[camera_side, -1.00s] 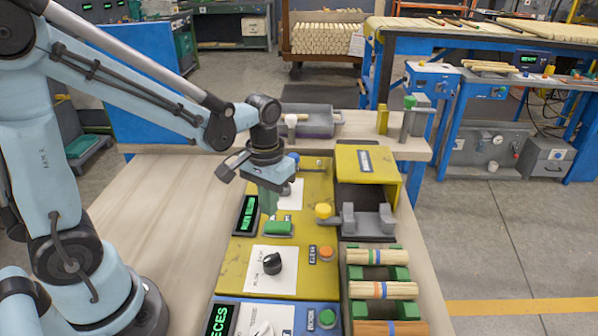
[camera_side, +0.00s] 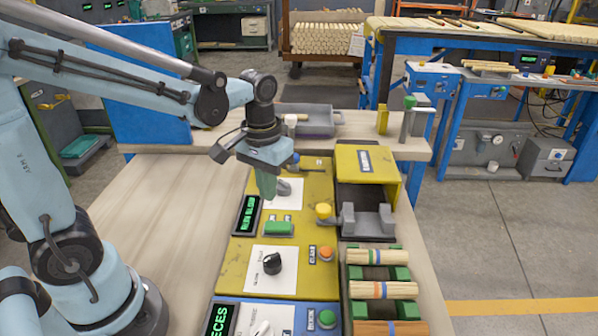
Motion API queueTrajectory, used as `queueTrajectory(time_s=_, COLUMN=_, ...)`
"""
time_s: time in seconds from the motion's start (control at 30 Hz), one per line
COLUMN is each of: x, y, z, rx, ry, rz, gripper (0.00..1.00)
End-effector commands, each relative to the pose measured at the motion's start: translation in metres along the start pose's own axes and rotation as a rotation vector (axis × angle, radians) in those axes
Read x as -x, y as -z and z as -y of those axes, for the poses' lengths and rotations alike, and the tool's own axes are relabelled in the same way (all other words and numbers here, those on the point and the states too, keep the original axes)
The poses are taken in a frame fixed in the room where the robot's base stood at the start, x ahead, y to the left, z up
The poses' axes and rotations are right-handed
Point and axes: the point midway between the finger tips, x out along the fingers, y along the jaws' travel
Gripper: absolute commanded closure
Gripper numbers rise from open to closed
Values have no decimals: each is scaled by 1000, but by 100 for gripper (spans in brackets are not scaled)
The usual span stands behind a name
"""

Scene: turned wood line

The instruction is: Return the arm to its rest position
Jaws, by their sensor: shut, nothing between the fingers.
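My gripper (camera_side: 266,186) hangs above the upper part of the yellow control panel (camera_side: 297,235). It points down and is shut, with nothing seen between its fingers. It is close to a grey lever or knob (camera_side: 284,188) on a white plate, which it partly hides. I cannot tell from this view whether the two touch. A green-lit display (camera_side: 246,215) and a green block-like button (camera_side: 279,228) lie just below the gripper in the picture.
A black knob (camera_side: 273,263) and an orange button (camera_side: 326,253) sit lower on the panel. To the right are a yellow-hooded machine (camera_side: 367,162) and bundled wooden rods (camera_side: 376,257) on green rests. The wooden tabletop (camera_side: 165,215) at left is clear.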

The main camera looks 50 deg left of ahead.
Motion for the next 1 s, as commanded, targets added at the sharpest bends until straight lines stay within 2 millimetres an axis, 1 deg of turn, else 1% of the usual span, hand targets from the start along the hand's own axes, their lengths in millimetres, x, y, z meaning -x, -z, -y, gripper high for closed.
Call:
queueTrajectory(time_s=0.17, x=13, y=-10, z=0, rx=-55, ry=-26, rz=-126, gripper=100)
queueTrajectory(time_s=0.3, x=24, y=-19, z=0, rx=-113, ry=-49, rz=-265, gripper=100)
queueTrajectory(time_s=0.6, x=35, y=-31, z=0, rx=-217, ry=-73, rz=-521, gripper=100)
queueTrajectory(time_s=0.77, x=37, y=-33, z=0, rx=-241, ry=-75, rz=-583, gripper=100)
queueTrajectory(time_s=1.0, x=38, y=-33, z=0, rx=-245, ry=-75, rz=-594, gripper=100)
